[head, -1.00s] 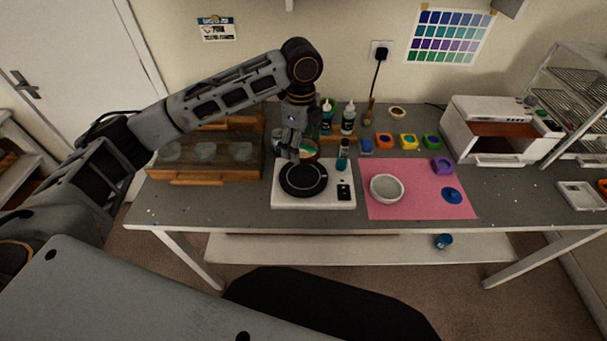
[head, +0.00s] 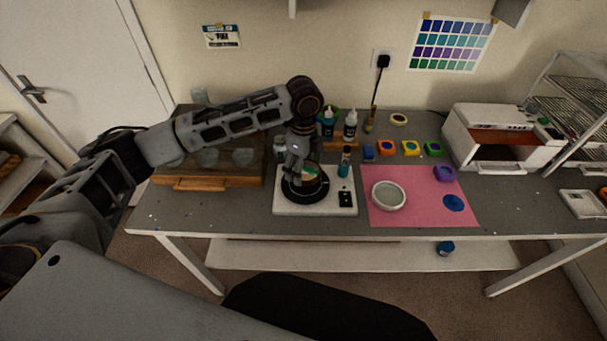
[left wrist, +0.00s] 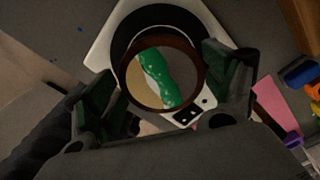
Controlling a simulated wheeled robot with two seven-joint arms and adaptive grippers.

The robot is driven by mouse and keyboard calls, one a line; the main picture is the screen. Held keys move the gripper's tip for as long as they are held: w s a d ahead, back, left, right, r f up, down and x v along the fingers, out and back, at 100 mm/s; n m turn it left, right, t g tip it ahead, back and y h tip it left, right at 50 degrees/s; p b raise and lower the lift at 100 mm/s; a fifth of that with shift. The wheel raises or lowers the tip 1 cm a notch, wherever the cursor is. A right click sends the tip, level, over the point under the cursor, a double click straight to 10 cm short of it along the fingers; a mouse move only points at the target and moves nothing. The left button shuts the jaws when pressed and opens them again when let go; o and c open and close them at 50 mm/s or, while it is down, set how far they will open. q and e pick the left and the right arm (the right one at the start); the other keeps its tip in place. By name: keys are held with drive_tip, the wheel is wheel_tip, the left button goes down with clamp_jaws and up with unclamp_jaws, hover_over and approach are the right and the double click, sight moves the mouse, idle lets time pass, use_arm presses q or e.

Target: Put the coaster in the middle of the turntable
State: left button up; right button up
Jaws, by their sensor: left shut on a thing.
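The coaster (left wrist: 158,78) is round with a brown rim, a green wavy band and beige and grey parts. My left gripper (left wrist: 162,68) is shut on it, with one finger at each side of the rim. In the head view the coaster (head: 310,173) is partly hidden by the left gripper (head: 303,171). The turntable (head: 304,195) is a black disc on a white base. The coaster is over the disc, towards its back part; I cannot tell whether they touch. In the left wrist view the turntable (left wrist: 124,38) shows behind the coaster. My right gripper is out of view.
Just right of the turntable stands a small teal bottle (head: 345,161). A pink mat (head: 415,212) carries a white round mould (head: 388,195). Dropper bottles (head: 350,126) stand behind. A wooden-framed case (head: 205,184) is on the left. The front table strip is clear.

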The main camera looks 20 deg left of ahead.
sight(304, 170)
use_arm(q)
drive_tip(key=shift+f, duration=1.85)
drive_tip(key=o, duration=0.9)
drive_tip(key=shift+f, duration=0.1)
wheel_tip(304, 170, up, 12)
drive_tip(key=shift+r, duration=0.15)
